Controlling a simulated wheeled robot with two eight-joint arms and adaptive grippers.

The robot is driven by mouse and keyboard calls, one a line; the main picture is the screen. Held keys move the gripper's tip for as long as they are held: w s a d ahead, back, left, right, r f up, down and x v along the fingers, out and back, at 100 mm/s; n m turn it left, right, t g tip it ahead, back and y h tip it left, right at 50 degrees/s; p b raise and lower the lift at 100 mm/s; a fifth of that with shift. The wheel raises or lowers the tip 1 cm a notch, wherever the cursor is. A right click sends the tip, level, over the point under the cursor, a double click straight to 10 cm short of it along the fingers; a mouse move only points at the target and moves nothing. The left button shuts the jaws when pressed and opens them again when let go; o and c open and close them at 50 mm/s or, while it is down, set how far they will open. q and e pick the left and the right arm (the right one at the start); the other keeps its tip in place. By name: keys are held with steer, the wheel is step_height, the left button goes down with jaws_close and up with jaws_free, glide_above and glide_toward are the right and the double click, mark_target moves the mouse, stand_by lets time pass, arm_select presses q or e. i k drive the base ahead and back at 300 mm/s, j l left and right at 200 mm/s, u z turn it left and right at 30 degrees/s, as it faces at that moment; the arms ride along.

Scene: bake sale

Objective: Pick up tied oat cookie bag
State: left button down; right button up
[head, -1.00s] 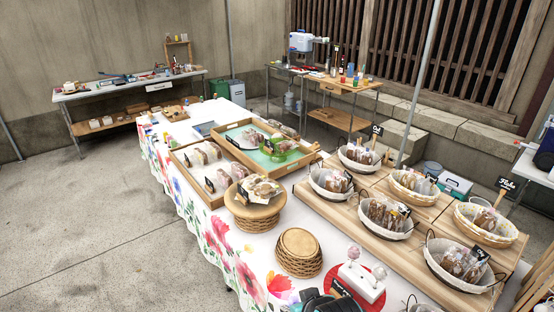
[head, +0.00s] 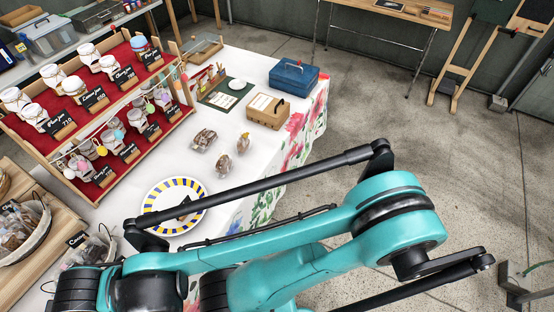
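Several small clear bags of brown baked goods lie on the white table. One bag (head: 204,139) lies flat, another bag (head: 243,144) stands to its right, and a third bag (head: 224,165) is in front of them. More brown bags fill a lined basket (head: 38,236) at the left edge, and others (head: 92,250) show at the lower left, partly hidden by my arm. I cannot tell which is the tied oat cookie bag. My teal arm crosses the lower part of the view. Neither gripper shows.
A yellow-and-blue rimmed plate (head: 155,191) lies on the table (head: 188,168), with a dark item on it. A red tiered rack (head: 38,140) of jars and signs stands left. A cardboard box (head: 267,112) and blue box (head: 293,78) sit at the far end.

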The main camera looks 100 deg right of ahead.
mark_target(223, 164)
steer(key=z, duration=2.85)
steer(key=i+l+u, duration=0.35)
steer(key=l, duration=0.3)
steer(key=i+l+u, duration=0.15)
steer(key=l, duration=0.2)
steer(key=i+l+u, duration=0.15)
steer(key=l, duration=0.25)
steer(key=i+l+u, duration=0.2)
steer(key=l, duration=0.2)
steer(key=l+u, duration=0.15)
steer(key=l, duration=0.3)
steer(key=i, duration=0.05)
